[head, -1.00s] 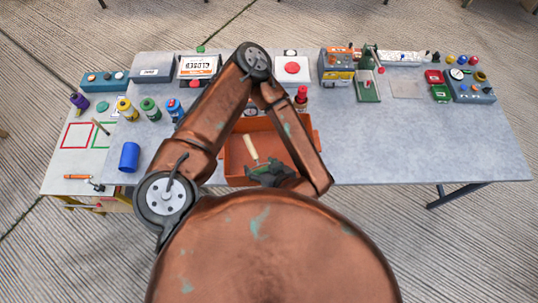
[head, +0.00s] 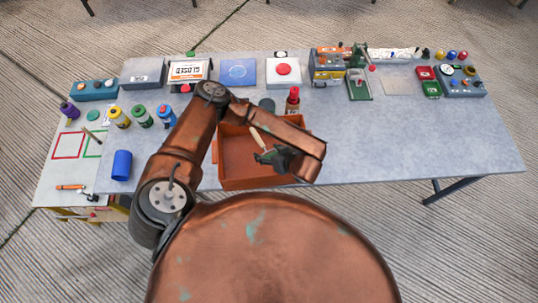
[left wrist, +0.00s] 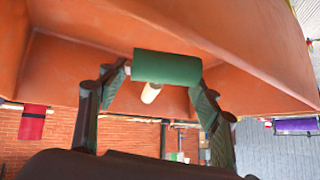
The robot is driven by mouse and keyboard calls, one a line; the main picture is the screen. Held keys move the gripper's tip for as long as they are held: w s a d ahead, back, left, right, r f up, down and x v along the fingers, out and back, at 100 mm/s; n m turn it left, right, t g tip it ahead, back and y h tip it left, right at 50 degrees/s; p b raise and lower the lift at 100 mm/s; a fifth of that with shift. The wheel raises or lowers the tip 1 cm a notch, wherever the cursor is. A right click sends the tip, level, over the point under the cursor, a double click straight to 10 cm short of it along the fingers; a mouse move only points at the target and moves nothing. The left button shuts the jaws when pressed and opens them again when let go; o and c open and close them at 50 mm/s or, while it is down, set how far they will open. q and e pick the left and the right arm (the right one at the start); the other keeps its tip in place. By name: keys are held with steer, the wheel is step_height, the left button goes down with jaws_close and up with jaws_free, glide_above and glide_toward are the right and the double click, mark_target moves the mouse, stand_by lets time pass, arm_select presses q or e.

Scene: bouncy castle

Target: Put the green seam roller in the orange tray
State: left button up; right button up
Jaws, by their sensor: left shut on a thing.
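The green seam roller shows in the head view (head: 266,157), with a pale handle pointing up and left. In the left wrist view its green cylinder (left wrist: 167,67) lies between my fingers, and the end of the pale handle shows below it. My left gripper (head: 276,157) is shut on the roller, over the right part of the orange tray (head: 235,165). The tray's walls also fill the upper part of the left wrist view (left wrist: 70,62). I cannot tell whether the roller touches the tray. My forearm hides part of the tray's back edge. My right gripper is not in view.
A red bottle (head: 293,101) stands just behind the tray. Boxes and devices line the table's back. The grey table (head: 400,135) is clear to the right of the tray.

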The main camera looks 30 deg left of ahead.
arm_select(q)
steer(key=shift+w+f, duration=0.25)
steer(key=shift+f, duration=0.2)
steer(key=shift+w+f, duration=0.2)
steer(key=shift+f, duration=1.35)
